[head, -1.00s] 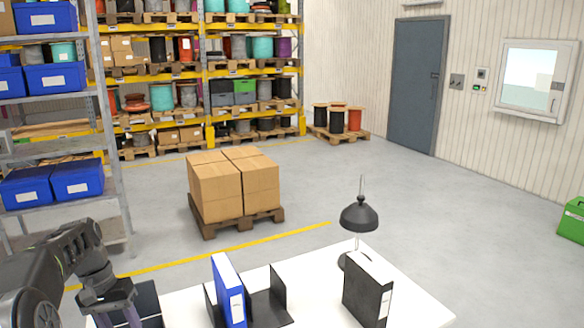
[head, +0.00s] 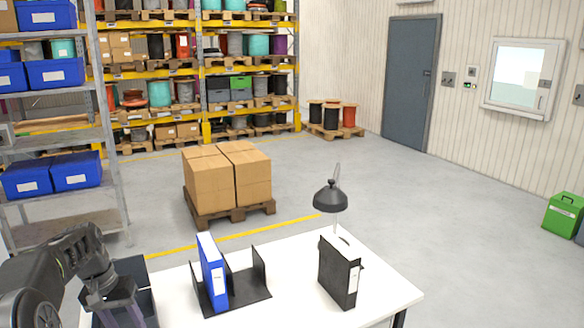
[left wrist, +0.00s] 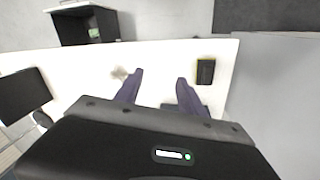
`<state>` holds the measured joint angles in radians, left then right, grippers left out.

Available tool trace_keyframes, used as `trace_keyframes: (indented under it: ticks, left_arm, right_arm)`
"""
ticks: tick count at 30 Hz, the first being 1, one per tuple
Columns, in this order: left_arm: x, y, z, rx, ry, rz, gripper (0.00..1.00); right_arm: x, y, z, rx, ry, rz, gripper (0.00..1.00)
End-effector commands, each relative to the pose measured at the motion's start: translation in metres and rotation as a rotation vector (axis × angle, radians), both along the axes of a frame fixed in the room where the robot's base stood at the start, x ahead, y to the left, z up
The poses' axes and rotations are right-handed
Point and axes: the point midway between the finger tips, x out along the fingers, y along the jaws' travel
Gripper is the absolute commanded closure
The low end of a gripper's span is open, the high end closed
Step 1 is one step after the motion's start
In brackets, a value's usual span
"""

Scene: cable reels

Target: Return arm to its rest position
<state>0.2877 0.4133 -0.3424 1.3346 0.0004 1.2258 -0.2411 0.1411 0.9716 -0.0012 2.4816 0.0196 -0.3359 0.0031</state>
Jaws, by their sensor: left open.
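My left arm comes in from the left in the head view, with its gripper (head: 122,312) pointing down over the left end of the white table (head: 300,250). In the left wrist view the two purple fingers of this gripper (left wrist: 158,88) stand apart with nothing between them, above the white table top. The fingertips are cut off by the lower edge of the head view. My right gripper is in neither view.
A blue binder (head: 212,272) stands in a black holder (head: 248,284) on the table. A black binder (head: 338,272) and a black lamp (head: 330,198) stand to the right. Boxes on a pallet (head: 228,180) and shelving (head: 60,120) are behind. Open floor lies to the right.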

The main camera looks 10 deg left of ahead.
Motion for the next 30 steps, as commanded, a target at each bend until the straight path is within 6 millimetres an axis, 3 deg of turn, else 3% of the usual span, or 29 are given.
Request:
trace_keyframes:
  ticks: [5, 10, 14, 17, 21, 23, 27, 30]
  left_arm:
    - [0.02, 0.001, -0.022, 0.044, -0.078, 0.036, 0.53]
    - [0.04, -0.019, -0.072, 0.074, -0.152, 0.059, 0.53]
    - [0.05, -0.058, -0.13, 0.078, -0.202, 0.061, 0.53]
    - [0.045, -0.105, -0.185, 0.065, -0.232, 0.053, 0.53]
    - [0.014, -0.187, -0.256, 0.026, -0.255, 0.029, 0.53]
    - [-0.007, -0.222, -0.281, 0.004, -0.254, 0.013, 0.53]
    - [-0.073, -0.299, -0.324, -0.06, -0.222, -0.036, 0.53]
    - [-0.128, -0.345, -0.343, -0.109, -0.171, -0.08, 0.53]
  right_arm:
    - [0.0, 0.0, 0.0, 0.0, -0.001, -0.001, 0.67]
    - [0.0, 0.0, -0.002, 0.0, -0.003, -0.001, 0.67]
    - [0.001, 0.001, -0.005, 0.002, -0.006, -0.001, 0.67]
    - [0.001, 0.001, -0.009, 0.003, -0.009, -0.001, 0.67]
    - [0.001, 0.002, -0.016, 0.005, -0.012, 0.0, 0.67]
    - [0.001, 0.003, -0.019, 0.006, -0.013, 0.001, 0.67]
    - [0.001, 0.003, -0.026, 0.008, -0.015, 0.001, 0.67]
    - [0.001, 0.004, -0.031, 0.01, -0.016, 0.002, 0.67]
